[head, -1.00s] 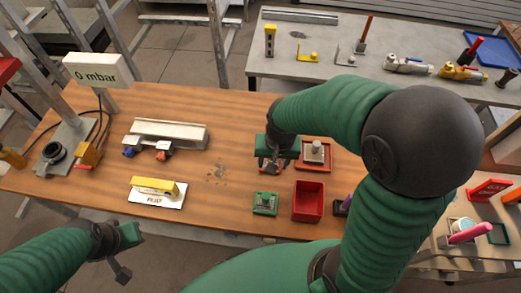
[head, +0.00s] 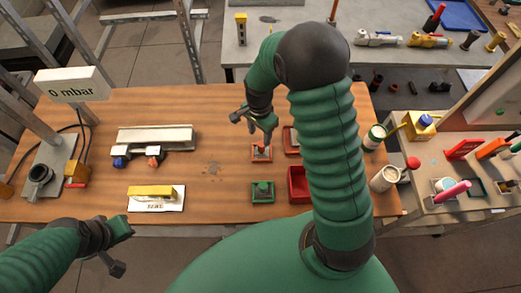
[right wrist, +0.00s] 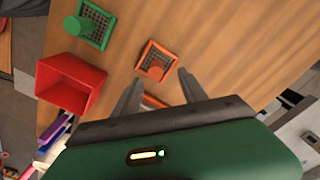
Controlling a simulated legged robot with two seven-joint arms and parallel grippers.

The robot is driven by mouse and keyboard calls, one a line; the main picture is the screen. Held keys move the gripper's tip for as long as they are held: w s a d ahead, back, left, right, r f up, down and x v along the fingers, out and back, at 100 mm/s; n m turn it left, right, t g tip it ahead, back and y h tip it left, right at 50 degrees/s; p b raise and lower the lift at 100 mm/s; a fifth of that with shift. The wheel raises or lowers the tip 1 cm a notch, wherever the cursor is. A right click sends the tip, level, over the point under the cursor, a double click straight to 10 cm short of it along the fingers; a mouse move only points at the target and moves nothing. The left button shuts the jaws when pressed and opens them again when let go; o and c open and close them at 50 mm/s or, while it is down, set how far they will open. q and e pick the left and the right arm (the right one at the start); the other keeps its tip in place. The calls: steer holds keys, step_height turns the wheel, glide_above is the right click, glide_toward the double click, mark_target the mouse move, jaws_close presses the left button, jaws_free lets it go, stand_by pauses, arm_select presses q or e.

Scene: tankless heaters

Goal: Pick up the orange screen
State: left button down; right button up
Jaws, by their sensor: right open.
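The orange screen (head: 261,152) is a small square frame with a dark mesh and an orange knob, lying on the wooden table. It also shows in the right wrist view (right wrist: 157,62), just beyond my fingertips. My right gripper (head: 260,130) is above and behind it in the head view, with clear space between. In the right wrist view its two fingers (right wrist: 160,79) are spread apart with nothing between the tips. My left gripper (head: 120,230) is at the lower left, in front of the table; its fingers cannot be made out.
A green screen (head: 262,191) and a red bin (head: 299,184) lie in front of the orange screen. A red-framed item (head: 291,140) is partly hidden by my right arm.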

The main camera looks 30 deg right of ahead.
mark_target(261, 144)
step_height(261, 144, down, 2)
steer(key=shift+f, duration=0.1)
steer(key=f, duration=0.1)
steer(key=f+p, duration=0.1)
steer(key=f, duration=0.3)
steer(key=shift+s+d, duration=0.15)
steer(key=shift+s, duration=0.25)
steer(key=c, duration=0.6)
jaws_close()
